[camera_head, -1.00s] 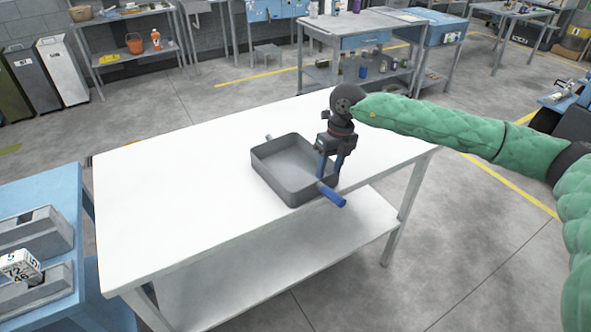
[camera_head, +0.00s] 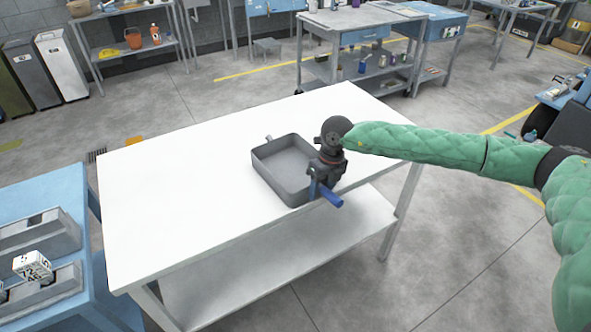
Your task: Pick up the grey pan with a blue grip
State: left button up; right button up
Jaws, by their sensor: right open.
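The grey pan (camera_head: 284,168) is square and deep, and sits on the white table near its front right edge. Its blue grip (camera_head: 331,197) points toward the front right and reaches out over the table edge. My right gripper (camera_head: 319,188) points down at the near end of the pan, with its fingers at the base of the blue grip. It is open; whether the fingers touch the grip I cannot tell. The gripper hides part of the pan's right side. My left gripper is not in view.
The white table (camera_head: 180,210) is clear to the left of the pan and has a lower shelf (camera_head: 270,260). A blue bench (camera_head: 50,195) with grey holders and a white printed block (camera_head: 33,266) stands at the left. Other workbenches stand behind.

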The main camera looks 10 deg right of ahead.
grip_shut()
